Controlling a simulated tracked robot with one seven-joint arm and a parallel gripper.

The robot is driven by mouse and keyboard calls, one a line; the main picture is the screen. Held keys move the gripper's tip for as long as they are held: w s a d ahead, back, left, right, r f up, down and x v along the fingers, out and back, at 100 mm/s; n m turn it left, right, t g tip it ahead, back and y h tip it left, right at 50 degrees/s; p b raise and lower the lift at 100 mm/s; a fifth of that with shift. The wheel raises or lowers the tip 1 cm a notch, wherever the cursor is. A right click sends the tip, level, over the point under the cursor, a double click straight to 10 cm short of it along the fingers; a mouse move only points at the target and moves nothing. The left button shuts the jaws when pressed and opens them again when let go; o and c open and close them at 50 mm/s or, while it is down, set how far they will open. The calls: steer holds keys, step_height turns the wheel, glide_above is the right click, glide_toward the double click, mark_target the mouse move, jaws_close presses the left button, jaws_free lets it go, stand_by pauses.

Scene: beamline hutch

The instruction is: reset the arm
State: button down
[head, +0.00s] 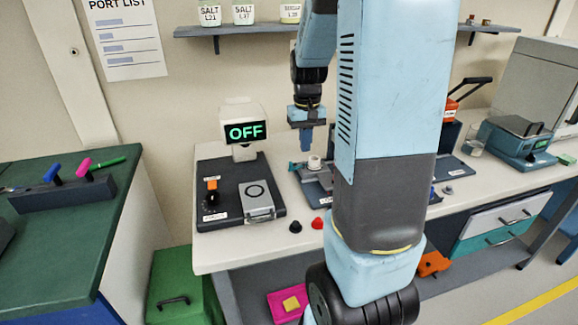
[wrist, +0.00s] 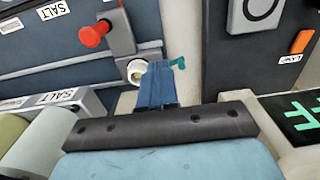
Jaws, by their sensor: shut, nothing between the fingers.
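My gripper (head: 306,138) hangs pointing down over the white bench, and its blue fingers are together with nothing between them. In the wrist view my gripper (wrist: 157,85) is shut beside a small white round piece (wrist: 137,72) on a grey fixture (wrist: 118,32). In the head view this white piece (head: 314,162) sits just below the fingertips, on the fixture. A small teal lever (wrist: 178,63) shows by the fingertips in the wrist view. My upper arm hides part of the bench's middle.
A dark panel unit (head: 225,210) with a screen reading OFF (head: 245,131) stands at left. Black (head: 295,227) and red (head: 317,223) caps lie on the front of the bench (head: 215,255). A shelf (head: 250,29) with salt jars (head: 243,14) is behind.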

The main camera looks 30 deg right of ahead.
steer(key=shift+a+r, duration=0.1)
steer(key=shift+r, duration=0.4)
steer(key=shift+r, duration=0.1)
steer(key=s+a+r+n+t, duration=0.1)
steer(key=s+a+r+t, duration=0.1)
steer(key=s+a+r, duration=0.4)
steer(key=s+a+r+n+t, duration=0.1)
steer(key=s+a+r+t, duration=0.2)
steer(key=s+a+r, duration=0.4)
steer(key=s+a, duration=0.1)
steer(key=s, duration=0.4)
steer(key=shift+r+t, duration=0.25)
steer(key=shift+t, duration=0.05)
steer(key=shift+w, duration=0.1)
